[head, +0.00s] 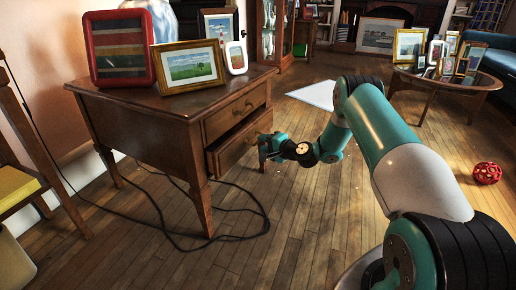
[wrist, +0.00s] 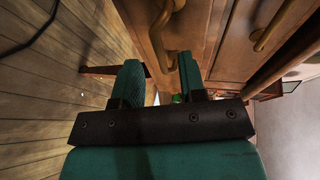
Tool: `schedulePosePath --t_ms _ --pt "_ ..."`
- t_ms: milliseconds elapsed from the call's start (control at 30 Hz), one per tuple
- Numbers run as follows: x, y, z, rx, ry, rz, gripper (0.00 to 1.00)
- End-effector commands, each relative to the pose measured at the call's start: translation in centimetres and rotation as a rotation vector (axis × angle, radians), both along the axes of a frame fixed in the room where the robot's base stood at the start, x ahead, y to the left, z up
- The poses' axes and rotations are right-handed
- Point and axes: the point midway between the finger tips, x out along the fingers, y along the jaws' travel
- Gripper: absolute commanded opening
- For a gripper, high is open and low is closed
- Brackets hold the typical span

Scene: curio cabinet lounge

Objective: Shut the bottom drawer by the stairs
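A wooden side table (head: 160,120) stands left of centre in the head view, with two drawers in its front. The top drawer (head: 236,112) looks closed. The bottom drawer (head: 240,143) stands partly out, with a dark gap above its front. My gripper (head: 266,148) is right at the bottom drawer's front, near its right end. In the wrist view my gripper (wrist: 160,82) is open, its two green fingers apart. A curved handle (wrist: 168,30) on the drawer front lies just beyond the fingertips. I cannot tell whether a finger touches it. No stairs are visible.
Picture frames (head: 190,68) stand on the table top. A black cable (head: 225,228) loops over the floor below. A red ball (head: 487,173) lies at the right. A low table (head: 450,83) with frames is at the back right. Open floor lies around my arm.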

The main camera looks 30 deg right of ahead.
Motion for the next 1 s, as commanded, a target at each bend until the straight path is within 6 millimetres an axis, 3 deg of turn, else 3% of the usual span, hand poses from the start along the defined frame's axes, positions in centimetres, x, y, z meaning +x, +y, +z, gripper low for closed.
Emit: schedulePosePath --t_ms 200,567,600,767,1000 --pt "2.7 0.8 -0.7 -0.002 -0.002 0.002 0.38" --pt "3.3 0.9 -0.6 0.001 0.000 -0.001 0.38" --pt "3.3 0.8 -0.6 0.001 0.000 -0.001 0.35" --pt "3.3 0.8 -0.6 0.000 0.000 -0.001 0.00" --pt "3.5 0.4 -0.7 0.000 -0.001 -0.008 0.00"
